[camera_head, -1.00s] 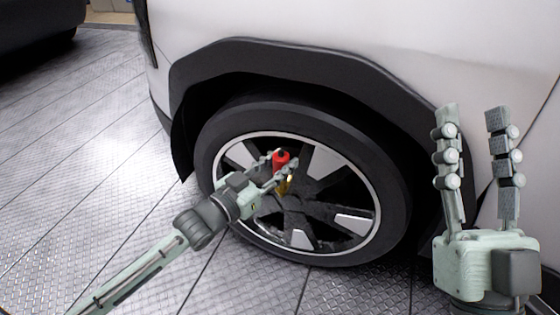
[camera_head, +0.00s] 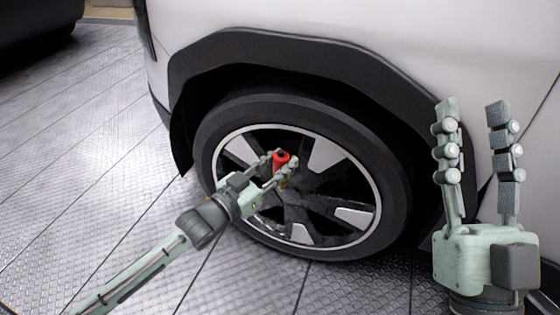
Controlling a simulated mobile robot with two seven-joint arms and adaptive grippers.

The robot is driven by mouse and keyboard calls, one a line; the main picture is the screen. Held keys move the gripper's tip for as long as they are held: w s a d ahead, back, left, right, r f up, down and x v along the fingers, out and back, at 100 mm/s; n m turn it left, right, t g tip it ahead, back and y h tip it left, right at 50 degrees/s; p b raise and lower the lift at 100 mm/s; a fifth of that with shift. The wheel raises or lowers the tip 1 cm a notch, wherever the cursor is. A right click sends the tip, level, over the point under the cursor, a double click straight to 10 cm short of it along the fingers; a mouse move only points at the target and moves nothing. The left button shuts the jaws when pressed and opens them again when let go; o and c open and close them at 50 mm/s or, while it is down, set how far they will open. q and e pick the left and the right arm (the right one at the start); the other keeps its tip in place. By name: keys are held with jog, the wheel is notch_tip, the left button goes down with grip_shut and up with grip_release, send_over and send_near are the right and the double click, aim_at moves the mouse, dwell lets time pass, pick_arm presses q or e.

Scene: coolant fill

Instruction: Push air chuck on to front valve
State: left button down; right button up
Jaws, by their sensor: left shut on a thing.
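The front wheel (camera_head: 377,235) stands under the dark wheel arch, with a black tyre and silver-and-black spokes. My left gripper (camera_head: 280,166) reaches in from the lower left and is shut on the air chuck (camera_head: 281,158), which shows a red body with a dark end. The gripper and chuck are in front of the wheel's middle. The front valve cannot be made out, and I cannot tell whether the chuck touches it. My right gripper (camera_head: 472,112) is open and empty at the right, its fingers pointing up in front of the car body.
The pale car body (camera_head: 400,45) with its dark arch trim (camera_head: 300,52) rises above and behind the wheel. The metal-plate floor (camera_head: 70,170) is clear at the left. A dark object (camera_head: 38,25) stands at the top left.

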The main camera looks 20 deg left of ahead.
pick_arm(q)
jog(key=c, duration=1)
grip_release()
jog(key=shift+f, duration=0.15)
jog(key=shift+c, duration=0.2)
jog(key=v, duration=1.2)
